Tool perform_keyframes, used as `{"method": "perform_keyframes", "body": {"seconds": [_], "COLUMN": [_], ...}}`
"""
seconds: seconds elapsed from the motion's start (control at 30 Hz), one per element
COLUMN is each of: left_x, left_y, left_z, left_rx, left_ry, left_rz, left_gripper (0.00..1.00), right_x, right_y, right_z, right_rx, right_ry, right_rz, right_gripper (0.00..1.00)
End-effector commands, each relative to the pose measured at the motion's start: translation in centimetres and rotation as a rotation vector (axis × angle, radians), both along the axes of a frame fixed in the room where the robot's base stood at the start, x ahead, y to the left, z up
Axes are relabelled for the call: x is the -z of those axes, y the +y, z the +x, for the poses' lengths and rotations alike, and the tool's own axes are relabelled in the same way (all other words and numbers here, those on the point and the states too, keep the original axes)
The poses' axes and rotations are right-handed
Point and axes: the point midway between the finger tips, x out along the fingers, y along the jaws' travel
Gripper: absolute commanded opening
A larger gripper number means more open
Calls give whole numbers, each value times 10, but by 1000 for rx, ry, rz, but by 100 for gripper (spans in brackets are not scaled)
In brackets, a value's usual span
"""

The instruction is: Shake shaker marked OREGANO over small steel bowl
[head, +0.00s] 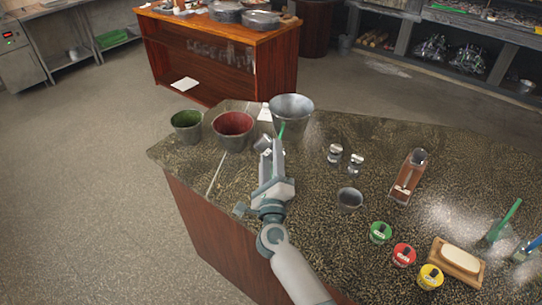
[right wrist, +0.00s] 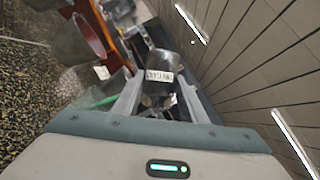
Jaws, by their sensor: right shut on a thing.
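My right gripper (head: 267,150) is shut on a metal shaker (head: 265,143), held over the stone counter near the large steel bucket. In the right wrist view the shaker (right wrist: 159,62) sits between the fingers, with a white label whose lettering I cannot read. A small steel bowl (head: 349,200) stands on the counter, to the right of the gripper and apart from it. Two more small shakers, one (head: 335,153) and another (head: 355,165), stand beyond the bowl. My left gripper is not in view.
A green-lined bucket (head: 187,125), a red-lined bucket (head: 233,131) and a steel bucket (head: 291,112) line the far edge. Green (head: 380,233), red (head: 403,255) and yellow (head: 430,276) tubs and a wooden tray (head: 470,275) sit at the right.

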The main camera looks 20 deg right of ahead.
Motion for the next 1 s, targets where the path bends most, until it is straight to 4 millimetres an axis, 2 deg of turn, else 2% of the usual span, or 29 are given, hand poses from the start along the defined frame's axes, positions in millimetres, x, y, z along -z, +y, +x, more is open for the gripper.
{"method": "perform_keyframes", "body": {"seconds": [0.37, 1.0], "left_x": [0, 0], "left_y": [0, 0], "left_z": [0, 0], "left_rx": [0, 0], "left_ry": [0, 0], "left_rz": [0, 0], "left_gripper": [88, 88], "right_x": [0, -6], "right_y": [0, 0], "right_z": [0, 0], "right_rx": [0, -1], "right_ry": [31, 220], "right_rz": [-46, -351], "right_gripper": [22, 22]}}
